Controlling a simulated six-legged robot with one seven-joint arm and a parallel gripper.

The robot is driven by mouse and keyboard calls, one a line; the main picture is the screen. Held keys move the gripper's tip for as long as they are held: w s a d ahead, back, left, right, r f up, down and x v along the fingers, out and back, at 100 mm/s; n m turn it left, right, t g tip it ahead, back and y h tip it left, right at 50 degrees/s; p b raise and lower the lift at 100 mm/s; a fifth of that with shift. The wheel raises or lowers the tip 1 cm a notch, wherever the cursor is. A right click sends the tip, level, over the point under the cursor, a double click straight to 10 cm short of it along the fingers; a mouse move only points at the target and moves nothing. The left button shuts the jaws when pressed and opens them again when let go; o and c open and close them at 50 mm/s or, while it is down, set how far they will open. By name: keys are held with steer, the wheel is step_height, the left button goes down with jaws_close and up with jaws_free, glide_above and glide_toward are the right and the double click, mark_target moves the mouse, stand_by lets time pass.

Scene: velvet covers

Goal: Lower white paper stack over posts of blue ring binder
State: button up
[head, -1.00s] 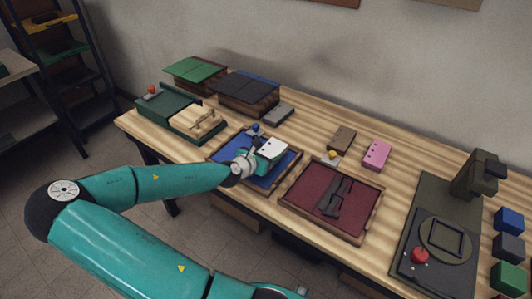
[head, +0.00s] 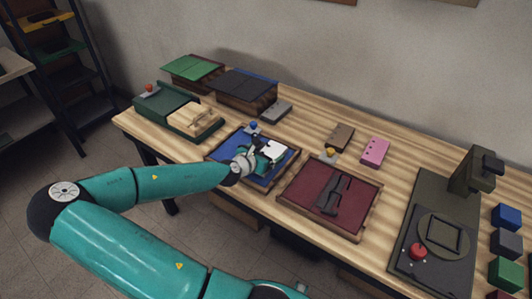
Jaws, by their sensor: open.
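The blue ring binder (head: 226,147) shows as a blue velvet area in a wooden frame on the table. The white paper stack (head: 271,150) is at the right part of this blue area. My gripper (head: 262,157) is open, close in front of the white stack at its lower left. Whether its fingers touch the stack is too small to tell. The binder's posts cannot be made out, and the arm and gripper hide part of the blue area.
A red tray (head: 297,187) with a dark binder mechanism (head: 332,194) lies to the right. A pink block (head: 374,152) and a brown block (head: 340,136) are behind it. A green machine (head: 437,230) stands far right. A wooden block on a green base (head: 186,117) is at the left.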

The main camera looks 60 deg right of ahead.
steer(key=shift+w+a+f, duration=0.25)
steer(key=shift+a+f, duration=0.2)
steer(key=shift+f, duration=0.35)
steer(key=shift+w+a+r, duration=0.1)
steer(key=shift+w+a, duration=0.05)
steer(key=shift+a, duration=0.15)
steer(key=r+v, duration=0.1)
steer(key=v, duration=1.1)
steer(key=shift+s+r, duration=0.3)
steer(key=shift+r, duration=0.2)
